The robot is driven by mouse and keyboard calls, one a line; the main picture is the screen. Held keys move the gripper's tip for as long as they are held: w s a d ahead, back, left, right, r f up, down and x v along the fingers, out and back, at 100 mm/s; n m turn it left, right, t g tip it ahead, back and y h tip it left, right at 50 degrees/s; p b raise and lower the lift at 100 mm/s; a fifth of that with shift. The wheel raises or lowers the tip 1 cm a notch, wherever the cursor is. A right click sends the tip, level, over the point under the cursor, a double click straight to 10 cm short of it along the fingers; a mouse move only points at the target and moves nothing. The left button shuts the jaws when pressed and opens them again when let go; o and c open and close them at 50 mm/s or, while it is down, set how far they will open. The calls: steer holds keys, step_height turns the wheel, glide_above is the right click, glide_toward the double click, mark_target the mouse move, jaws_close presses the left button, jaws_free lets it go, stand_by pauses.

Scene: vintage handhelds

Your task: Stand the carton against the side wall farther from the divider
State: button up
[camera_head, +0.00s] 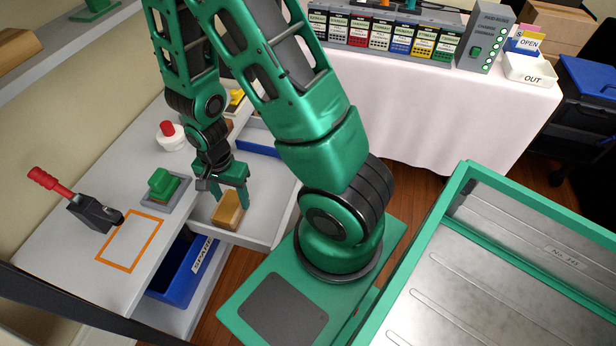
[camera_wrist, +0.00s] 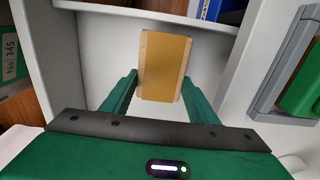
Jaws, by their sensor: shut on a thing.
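The carton (camera_head: 227,211) is a small tan-brown block inside the open, pale grey drawer (camera_head: 276,216). My gripper (camera_head: 230,198) reaches down into the drawer and is shut on the carton. In the wrist view the carton (camera_wrist: 164,68) sits between my two green fingers (camera_wrist: 160,92), its broad tan face showing. Its far end there is close to the drawer's side wall (camera_wrist: 105,17), the wall nearer the bottom of the head view. I cannot tell whether they touch.
Left of the drawer stand a green stamp-like block (camera_head: 163,183) and a red-handled tool (camera_head: 85,209). A blue bin (camera_head: 183,268) is below. An orange outline (camera_head: 131,240) on the counter is empty.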

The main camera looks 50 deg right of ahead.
mark_target(232, 200)
steer(key=shift+f, duration=0.7)
steer(key=o, duration=1.8)
steer(key=shift+w+r, duration=0.1)
steer(key=shift+r, duration=5.3)
steer(key=s+d+r+n, duration=0.4)
steer(key=s+d+r, duration=0.2)
steer(key=d+r, duration=0.45)
steer(key=s+d+r+n, duration=0.1)
steer(key=s+r, duration=0.1)
steer(key=s, duration=0.1)
steer(key=s+d+r+n, duration=0.1)
steer(key=s+r, duration=0.2)
steer(key=s+d+r+n, duration=0.1)
steer(key=s+d+r, duration=0.1)
steer(key=s+r, duration=0.1)
steer(key=shift+s, duration=0.4)
